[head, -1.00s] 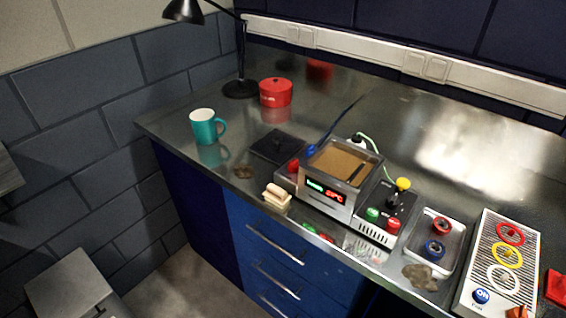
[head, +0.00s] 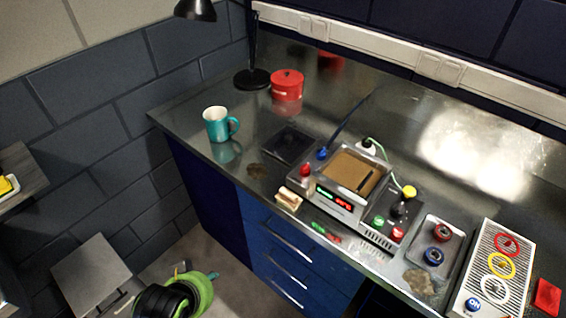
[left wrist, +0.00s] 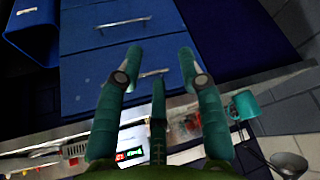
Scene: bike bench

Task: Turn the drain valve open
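A steel tank unit (head: 334,204) with brown liquid in its top basin (head: 352,172) and a lit display stands on the steel counter. A red knob (head: 305,170) and a blue knob (head: 322,153) sit at its left side; I cannot tell which one is the drain valve. My left gripper (head: 196,284) is low at the bottom of the head view, in front of the drawers and apart from the unit. In the left wrist view my left gripper (left wrist: 160,62) has its teal fingers spread with nothing between them. My right gripper is not in view.
A control box with a yellow-topped knob (head: 409,192) and a tray (head: 446,233) stand right of the unit. A foam-like block (head: 289,199) lies near the front edge. A teal mug (head: 217,124), red pot (head: 287,86) and lamp (head: 252,78) stand further left.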

